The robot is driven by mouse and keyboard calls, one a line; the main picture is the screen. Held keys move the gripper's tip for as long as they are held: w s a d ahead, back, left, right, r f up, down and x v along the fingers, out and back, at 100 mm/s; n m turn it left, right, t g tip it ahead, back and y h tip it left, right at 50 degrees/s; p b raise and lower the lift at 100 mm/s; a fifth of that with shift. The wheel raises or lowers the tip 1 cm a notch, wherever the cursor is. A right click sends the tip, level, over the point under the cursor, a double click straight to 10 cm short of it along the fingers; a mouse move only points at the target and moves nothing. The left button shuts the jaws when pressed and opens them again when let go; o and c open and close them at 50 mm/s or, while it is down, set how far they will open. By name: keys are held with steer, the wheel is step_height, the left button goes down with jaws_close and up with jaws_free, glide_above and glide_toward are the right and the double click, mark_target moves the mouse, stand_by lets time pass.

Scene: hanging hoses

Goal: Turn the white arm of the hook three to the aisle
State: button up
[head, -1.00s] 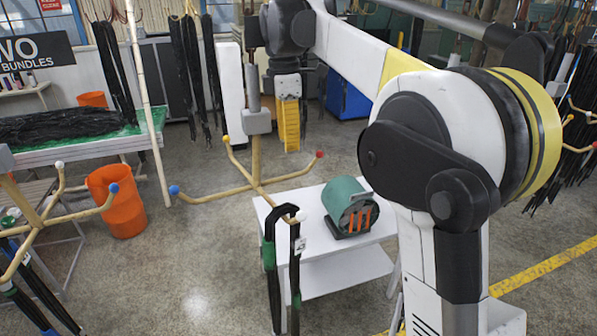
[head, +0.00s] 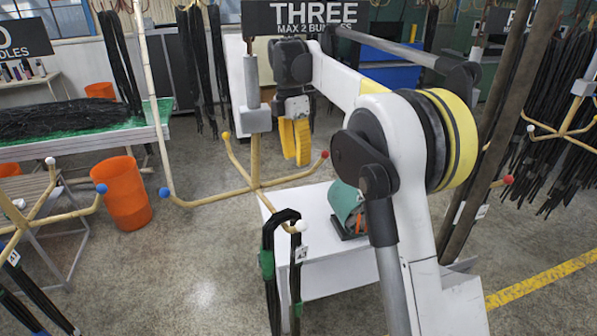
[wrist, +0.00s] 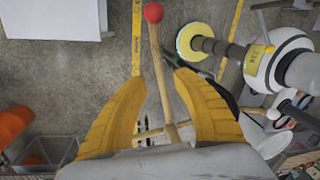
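Hook three hangs under the sign THREE (head: 305,16). Its tan arms (head: 255,186) spread out low, tipped with a white ball (head: 301,225) toward me, a blue ball at left, a red ball (head: 325,154) at right and another coloured ball at the back. A dark hose bundle (head: 268,250) with green bands and a tag hangs on the white arm. My gripper (head: 300,163) is above the red-tipped arm, behind the white one. In the wrist view my open gripper (wrist: 158,68) has the red-tipped arm (wrist: 155,45) showing between its yellow fingers; contact cannot be told.
A white table (head: 318,250) with a green drum (head: 346,205) stands below the hook. Another hook (head: 50,210) with hoses is at left, near an orange bin (head: 125,190). Dark poles (head: 490,130) stand at right. Open floor lies at lower right.

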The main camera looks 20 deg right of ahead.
steer(key=shift+s+d+f+p, duration=0.1)
steer(key=shift+s+f+p, duration=0.1)
steer(key=shift+f, duration=1)
steer(key=shift+s+d+f+p, duration=0.1)
steer(key=shift+s+f, duration=0.05)
steer(key=shift+f, duration=1)
jaws_close()
